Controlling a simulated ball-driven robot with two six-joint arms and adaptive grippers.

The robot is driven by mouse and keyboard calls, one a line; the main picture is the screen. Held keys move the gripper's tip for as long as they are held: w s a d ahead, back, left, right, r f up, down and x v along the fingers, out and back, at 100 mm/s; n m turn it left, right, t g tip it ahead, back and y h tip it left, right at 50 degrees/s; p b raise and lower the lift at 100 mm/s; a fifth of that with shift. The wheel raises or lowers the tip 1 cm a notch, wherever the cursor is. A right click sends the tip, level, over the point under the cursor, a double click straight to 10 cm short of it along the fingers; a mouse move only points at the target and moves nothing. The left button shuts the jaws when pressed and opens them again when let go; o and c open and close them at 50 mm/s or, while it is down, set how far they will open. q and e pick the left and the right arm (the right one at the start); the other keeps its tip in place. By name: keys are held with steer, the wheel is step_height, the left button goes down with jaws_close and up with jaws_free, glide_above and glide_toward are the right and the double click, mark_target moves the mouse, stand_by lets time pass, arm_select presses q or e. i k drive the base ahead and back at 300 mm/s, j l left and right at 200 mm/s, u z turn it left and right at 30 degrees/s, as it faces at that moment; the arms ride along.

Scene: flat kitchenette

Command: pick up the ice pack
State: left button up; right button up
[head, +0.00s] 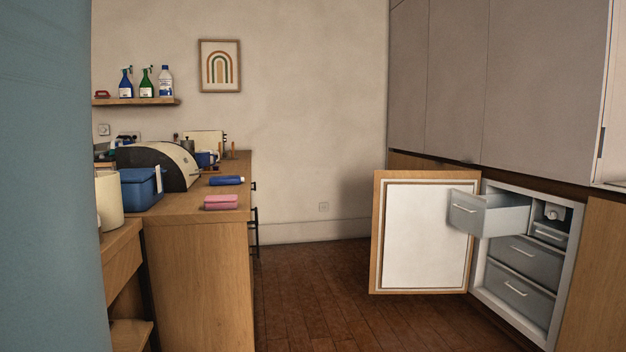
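I cannot pick out an ice pack for certain. A small blue object (227,180) lies flat on the wooden counter at the left, and a pink block-like object (221,202) lies in front of it near the counter's edge. At the right a freezer (477,268) stands with its door open. Its top drawer (488,213) is pulled out, and the inside of that drawer is hidden by its front and side. Neither of my grippers is in view.
The open freezer door (424,235) juts into the room. The wooden counter (190,211) holds a blue box (142,188) and a bread bin (160,165). A teal surface (45,180) blocks the far left. The brown floor (320,290) between counter and freezer is clear.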

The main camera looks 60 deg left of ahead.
mark_target(225, 180)
steer(key=u, duration=2.4)
steer(key=i+u, duration=0.1)
steer(key=u, duration=0.25)
steer(key=i+l+u, duration=0.1)
steer(key=u, duration=0.3)
steer(key=l+u, duration=0.1)
steer(key=u, duration=0.25)
steer(key=i, duration=0.05)
